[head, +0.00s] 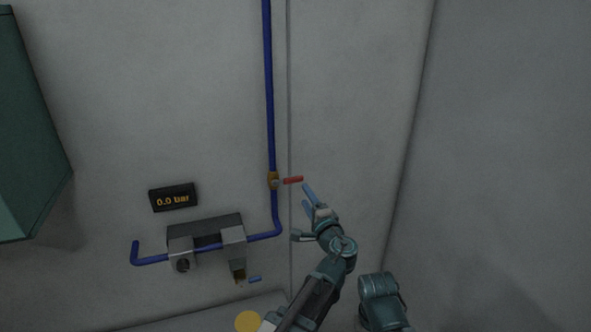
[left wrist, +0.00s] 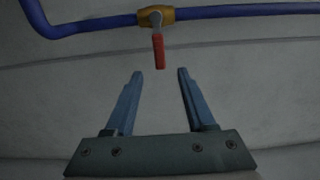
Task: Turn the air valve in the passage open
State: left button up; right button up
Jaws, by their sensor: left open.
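The air valve (head: 273,181) is a brass body on the vertical blue pipe. Its red handle (head: 293,180) sticks out to the right, across the pipe. My left gripper (head: 306,197) is open and empty, just right of and below the handle. In the left wrist view, the valve (left wrist: 156,16) is at the top, with the red handle (left wrist: 159,52) pointing down towards the gap between my open blue fingers (left wrist: 160,73). The handle's end is about level with the fingertips, and I see no contact.
A display (head: 173,198) on the wall reads 0.0 bar. Below it a grey bracketed unit (head: 205,229) carries the pipe's lower run (head: 153,261). A green cabinet-like body (head: 30,130) stands at left. A wall closes the right side; the wall above the valve is clear beside the pipe.

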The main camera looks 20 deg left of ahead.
aim_at(288, 181)
pick_arm(q)
jog(key=x, duration=1.3)
jog(key=shift+w+a, duration=0.25)
jog(key=shift+a, duration=0.05)
grip_shut()
jog(key=shift+f, duration=0.1)
dwell(0.8)
